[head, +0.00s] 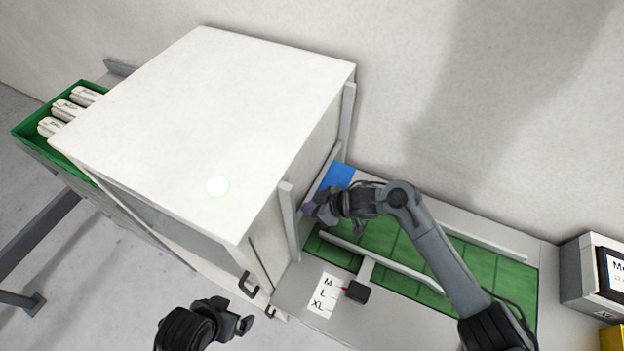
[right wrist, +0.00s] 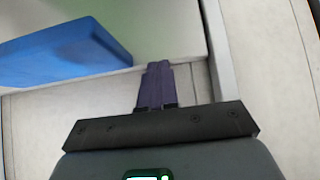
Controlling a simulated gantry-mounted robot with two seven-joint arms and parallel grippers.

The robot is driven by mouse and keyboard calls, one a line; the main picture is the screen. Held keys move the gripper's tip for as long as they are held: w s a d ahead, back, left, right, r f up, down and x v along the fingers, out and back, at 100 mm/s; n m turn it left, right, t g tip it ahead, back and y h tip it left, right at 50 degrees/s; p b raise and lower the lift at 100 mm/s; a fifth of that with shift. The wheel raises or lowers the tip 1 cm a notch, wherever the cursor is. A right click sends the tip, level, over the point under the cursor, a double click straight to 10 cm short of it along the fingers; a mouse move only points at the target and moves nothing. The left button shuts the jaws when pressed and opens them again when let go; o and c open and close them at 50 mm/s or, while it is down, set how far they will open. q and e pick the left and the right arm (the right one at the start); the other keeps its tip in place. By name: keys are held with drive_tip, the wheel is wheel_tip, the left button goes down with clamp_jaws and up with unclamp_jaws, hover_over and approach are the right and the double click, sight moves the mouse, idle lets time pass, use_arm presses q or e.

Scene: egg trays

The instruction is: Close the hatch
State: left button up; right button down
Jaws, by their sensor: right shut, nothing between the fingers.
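A large white cabinet (head: 215,110) fills the middle of the head view. Two pale vertical rails (head: 289,222) stand on its right side, where the green conveyor meets it. I cannot tell clearly which panel is the hatch or how far it is open. My right gripper (head: 309,207) is shut and empty beside this side, between the rails. Its purple fingers (right wrist: 154,86) point toward a pale edge in the right wrist view. My left gripper (head: 245,324) is at the bottom, in front of the cabinet and apart from it; its finger gap is unclear.
A blue block (head: 341,175) lies by the conveyor's far end; it is at upper left in the right wrist view (right wrist: 62,54). A green conveyor (head: 405,252) with pale guide rails runs right. A size lever (head: 356,291) and dark cabinet handles (head: 249,285) stick out in front.

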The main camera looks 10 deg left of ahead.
wheel_tip(320, 180, down, 3)
drive_tip(key=shift+r+b, duration=0.2)
drive_tip(key=shift+b, duration=0.15)
